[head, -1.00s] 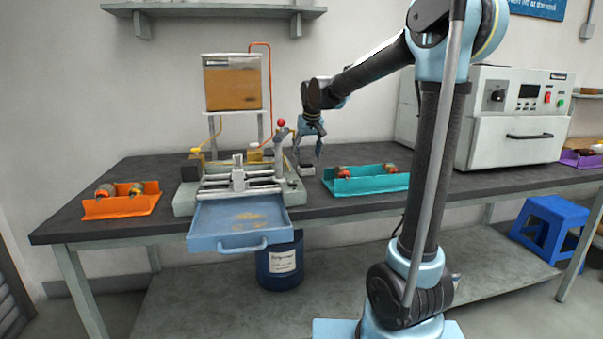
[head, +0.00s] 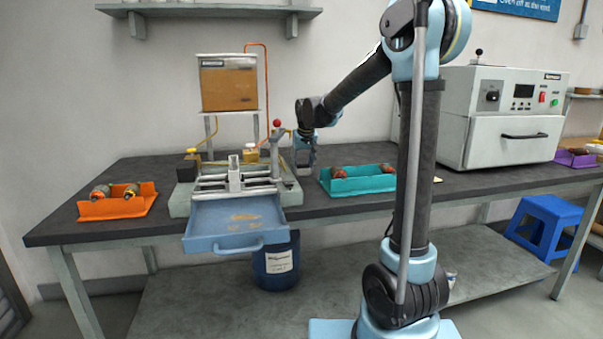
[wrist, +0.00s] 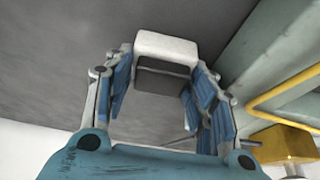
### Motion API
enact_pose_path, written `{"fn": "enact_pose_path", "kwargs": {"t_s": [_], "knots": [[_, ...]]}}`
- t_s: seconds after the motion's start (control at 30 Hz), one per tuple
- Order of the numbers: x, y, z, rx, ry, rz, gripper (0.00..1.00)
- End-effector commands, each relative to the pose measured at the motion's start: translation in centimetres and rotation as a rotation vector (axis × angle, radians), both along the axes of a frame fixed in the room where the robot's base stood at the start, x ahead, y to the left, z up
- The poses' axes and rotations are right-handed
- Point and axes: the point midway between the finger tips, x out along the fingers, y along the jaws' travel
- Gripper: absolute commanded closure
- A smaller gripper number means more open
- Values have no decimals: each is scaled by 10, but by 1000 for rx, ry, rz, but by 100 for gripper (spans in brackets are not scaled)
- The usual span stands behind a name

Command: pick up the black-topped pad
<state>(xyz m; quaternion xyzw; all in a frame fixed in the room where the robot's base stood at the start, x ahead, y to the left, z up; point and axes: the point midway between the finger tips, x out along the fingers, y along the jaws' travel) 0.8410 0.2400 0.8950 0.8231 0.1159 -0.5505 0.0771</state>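The black-topped pad (wrist: 167,48) is a small whitish block with a dark face. In the wrist view it lies at the upper middle, at the far end of my fingers. My gripper (wrist: 160,72) is open, with one blue-padded finger on each side of the pad. A narrow gap shows on the left; on the right the finger overlaps the pad's edge, and I cannot tell whether they touch. In the head view my gripper (head: 305,165) points down at the bench, between the winding fixture and the teal tray, and mostly hides the pad.
The grey winding fixture (head: 182,203) with its open blue drawer (head: 235,222) stands just left of my gripper. The teal tray (head: 360,186) with armatures is close on the right. An orange tray (head: 115,208) is at the far left. A white oven (head: 500,145) stands further right.

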Motion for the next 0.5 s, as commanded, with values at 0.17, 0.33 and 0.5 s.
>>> {"fn": "enact_pose_path", "kwargs": {"t_s": [0.17, 0.33, 0.5], "knots": [[0, 0, 0, 0, 0, 0, 76], [0, 0, 0, 0, 0, 0, 76], [0, 0, 9, 0, 0, 0, 76]]}}
